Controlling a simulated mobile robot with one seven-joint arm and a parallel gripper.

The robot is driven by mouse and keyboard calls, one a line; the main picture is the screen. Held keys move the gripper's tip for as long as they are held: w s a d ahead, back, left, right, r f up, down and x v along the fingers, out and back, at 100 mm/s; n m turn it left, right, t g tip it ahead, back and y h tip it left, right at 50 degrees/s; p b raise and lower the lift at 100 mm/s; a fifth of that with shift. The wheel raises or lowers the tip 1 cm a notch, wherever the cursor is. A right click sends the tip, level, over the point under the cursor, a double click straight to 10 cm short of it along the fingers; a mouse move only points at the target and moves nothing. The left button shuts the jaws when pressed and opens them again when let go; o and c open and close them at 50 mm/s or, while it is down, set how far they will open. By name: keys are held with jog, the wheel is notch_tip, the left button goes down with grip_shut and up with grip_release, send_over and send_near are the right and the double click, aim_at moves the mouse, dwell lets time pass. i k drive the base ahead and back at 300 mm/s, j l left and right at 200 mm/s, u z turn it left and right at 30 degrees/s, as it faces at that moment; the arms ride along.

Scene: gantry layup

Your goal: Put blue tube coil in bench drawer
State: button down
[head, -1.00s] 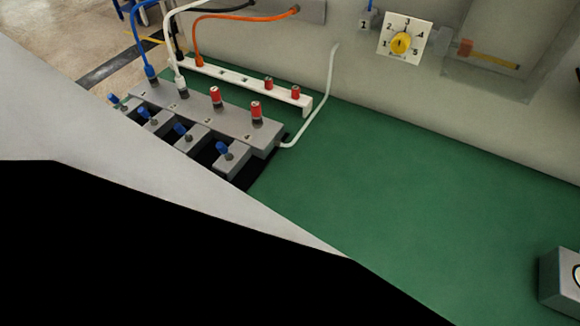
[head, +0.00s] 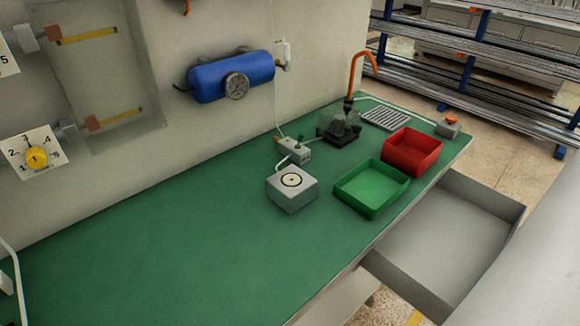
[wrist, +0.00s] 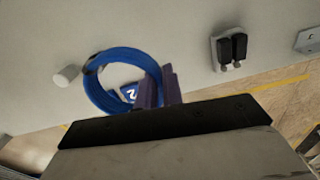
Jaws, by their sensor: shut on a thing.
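The blue tube coil (wrist: 92,92) is a ring at the upper left of the wrist view. My gripper (wrist: 158,88), with purple fingers, is shut on the coil's right side. The rest of the ring sticks out to the left. A small blue tag with a white 2 shows through the ring. The bench drawer (head: 440,240) stands pulled open at the right of the head view, below the bench edge, and its visible inside is empty. My gripper and the coil do not show in the head view.
On the green bench (head: 190,240) stand a green bin (head: 372,190), a red bin (head: 412,152) and a grey box (head: 292,190). A blue tank (head: 231,77) hangs on the wall. A pale peg (wrist: 67,76) is left of the coil. The bench's front left is clear.

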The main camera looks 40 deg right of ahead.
aim_at(436, 239)
jog(key=k+j, duration=0.2)
jog(key=j, duration=0.15)
jog(key=k+j, duration=0.2)
jog(key=j, duration=0.2)
jog(key=k+j+z, duration=0.1)
jog(key=z, duration=0.2)
jog(key=k+j+z, duration=0.25)
jog(key=i+z, duration=0.1)
jog(key=z, duration=0.9)
